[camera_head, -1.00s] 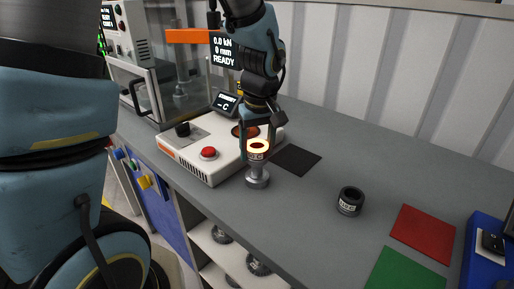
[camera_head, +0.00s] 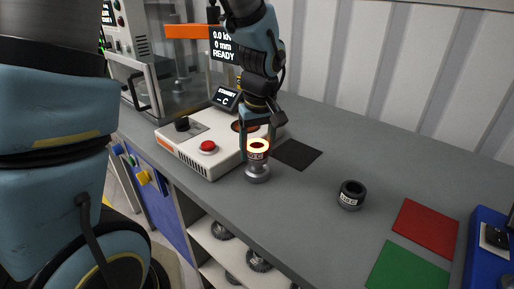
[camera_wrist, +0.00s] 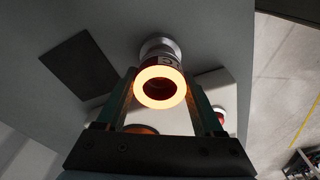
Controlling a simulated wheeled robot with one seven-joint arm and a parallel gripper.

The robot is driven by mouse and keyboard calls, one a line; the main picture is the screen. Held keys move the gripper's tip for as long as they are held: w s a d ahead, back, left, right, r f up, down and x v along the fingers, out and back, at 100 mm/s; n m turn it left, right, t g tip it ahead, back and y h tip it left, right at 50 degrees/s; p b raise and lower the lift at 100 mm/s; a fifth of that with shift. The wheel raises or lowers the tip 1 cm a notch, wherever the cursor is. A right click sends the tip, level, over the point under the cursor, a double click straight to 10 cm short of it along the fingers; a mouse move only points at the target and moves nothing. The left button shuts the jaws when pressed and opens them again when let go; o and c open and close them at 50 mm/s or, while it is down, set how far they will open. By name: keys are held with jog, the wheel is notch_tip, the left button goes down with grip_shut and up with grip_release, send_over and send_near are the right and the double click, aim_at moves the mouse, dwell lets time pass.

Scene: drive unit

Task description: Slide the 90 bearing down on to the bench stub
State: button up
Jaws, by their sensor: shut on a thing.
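My gripper (camera_head: 257,146) is shut on the bearing (camera_head: 258,152), a short ring with a glowing yellow-orange top face and a small label on its side. The bench stub (camera_head: 257,173), a grey metal post with a wide round foot, stands on the bench directly below it. In the wrist view the bearing (camera_wrist: 160,103) sits between the two fingers, and the stub's foot (camera_wrist: 160,47) shows behind it. The bearing hides the stub's top, so I cannot tell how far the ring is around it.
A white heater unit (camera_head: 185,145) with a red button stands close on the left. A dark mat (camera_head: 297,153) lies to the right. A black labelled ring (camera_head: 351,195), a red mat (camera_head: 425,228) and a green mat (camera_head: 408,268) lie further right. The bench between is clear.

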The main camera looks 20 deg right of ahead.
jog(key=shift+f, duration=0.1)
jog(key=shift+f+b, duration=1.05)
jog(key=shift+f, duration=0.1)
jog(key=shift+r, duration=0.1)
jog(key=o, duration=1.4)
notch_tip(320, 180, up, 7)
jog(key=p, duration=0.5)
jog(key=shift+r+p, duration=0.1)
jog(key=shift+p, duration=0.3)
notch_tip(320, 180, up, 11)
jog(key=s+b, duration=0.1)
jog(key=b, duration=0.1)
jog(key=shift+s+f, duration=0.15)
jog(key=shift+f, duration=0.05)
